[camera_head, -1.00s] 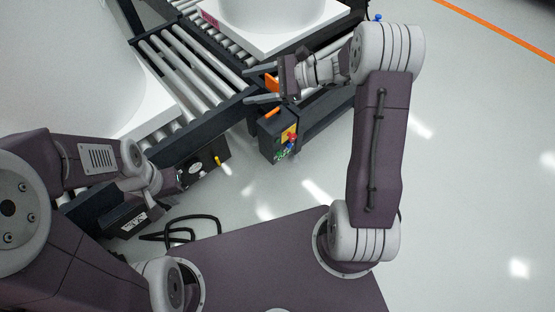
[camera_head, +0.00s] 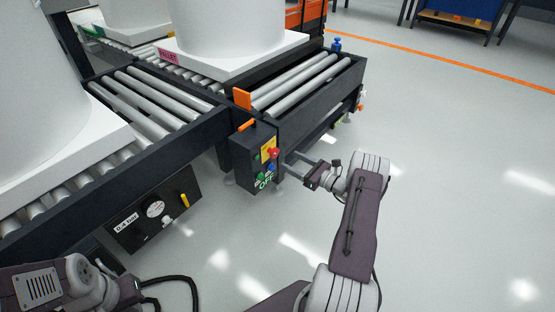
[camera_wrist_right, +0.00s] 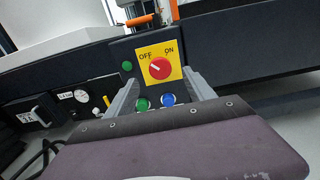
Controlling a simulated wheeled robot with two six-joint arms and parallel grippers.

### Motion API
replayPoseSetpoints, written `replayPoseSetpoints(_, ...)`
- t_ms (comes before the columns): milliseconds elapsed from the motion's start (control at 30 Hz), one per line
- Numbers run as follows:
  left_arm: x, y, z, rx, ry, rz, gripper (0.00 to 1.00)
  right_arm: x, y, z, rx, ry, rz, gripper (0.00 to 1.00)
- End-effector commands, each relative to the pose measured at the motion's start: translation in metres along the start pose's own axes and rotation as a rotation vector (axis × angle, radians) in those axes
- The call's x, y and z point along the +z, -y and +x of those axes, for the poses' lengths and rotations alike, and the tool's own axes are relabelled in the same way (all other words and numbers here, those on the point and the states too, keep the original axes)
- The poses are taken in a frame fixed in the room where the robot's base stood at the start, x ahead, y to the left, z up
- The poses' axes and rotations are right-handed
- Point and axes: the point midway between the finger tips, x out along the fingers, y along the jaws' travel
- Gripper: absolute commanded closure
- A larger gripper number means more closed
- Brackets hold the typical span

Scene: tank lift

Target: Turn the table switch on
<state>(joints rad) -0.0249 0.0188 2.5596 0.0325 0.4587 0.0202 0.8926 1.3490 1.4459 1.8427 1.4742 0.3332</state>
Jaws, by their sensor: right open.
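The table switch is a red knob (camera_wrist_right: 160,68) on a yellow plate (camera_wrist_right: 176,71) marked OFF and ON; its pale mark appears to point up-left, toward OFF. In the head view the red knob (camera_head: 273,153) sits on a dark control box (camera_head: 243,163) at the conveyor's corner. My right gripper (camera_head: 288,164) is open and empty just right of the box. In the right wrist view its fingers (camera_wrist_right: 162,80) are spread either side of the knob's lower area, with no visible contact. My left arm is at the lower left; its jaws are not clear.
Green (camera_wrist_right: 142,103) and blue (camera_wrist_right: 167,99) buttons lie below the switch, with another green one at its left. An orange handle (camera_head: 246,125) tops the box. Roller conveyors (camera_head: 300,80) carry white tanks. A gauge panel (camera_head: 153,209) is left. Floor at right is clear.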

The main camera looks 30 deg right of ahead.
Motion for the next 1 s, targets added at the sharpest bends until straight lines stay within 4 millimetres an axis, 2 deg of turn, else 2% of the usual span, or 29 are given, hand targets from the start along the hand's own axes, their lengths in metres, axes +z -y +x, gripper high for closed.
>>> replayPoseSetpoints(33, 0.002, 0.0, 0.014, 0.0, 0.0, 0.0, 1.0, -0.007, -0.002, 0.012, 0.006, 0.001, -0.003, 0.37)
replayPoseSetpoints(100, 0.003, 0.001, 0.025, 0.0, 0.001, 0.0, 1.0, -0.008, -0.002, 0.028, 0.007, 0.001, -0.003, 0.37)
replayPoseSetpoints(300, 0.005, 0.001, 0.045, 0.0, 0.001, 0.0, 1.0, -0.006, -0.001, 0.063, 0.005, 0.001, -0.003, 0.37)
replayPoseSetpoints(433, 0.005, 0.001, 0.048, 0.0, 0.001, 0.0, 1.0, -0.003, -0.001, 0.073, 0.003, 0.0, 0.0, 0.37)
replayPoseSetpoints(667, 0.005, 0.001, 0.047, 0.0, 0.001, 0.0, 1.0, -0.001, -0.001, 0.074, 0.002, 0.0, 0.001, 0.37)
replayPoseSetpoints(767, 0.005, 0.001, 0.047, 0.0, 0.001, 0.0, 1.0, -0.001, -0.001, 0.074, 0.002, 0.0, 0.001, 0.6)
replayPoseSetpoints(900, 0.005, 0.001, 0.047, 0.0, 0.001, 0.0, 1.0, -0.001, -0.001, 0.074, 0.002, 0.0, 0.001, 0.99)
replayPoseSetpoints(1000, 0.005, 0.001, 0.047, 0.0, 0.001, 0.0, 1.0, -0.001, -0.001, 0.074, 0.002, 0.0, 0.002, 1.0)
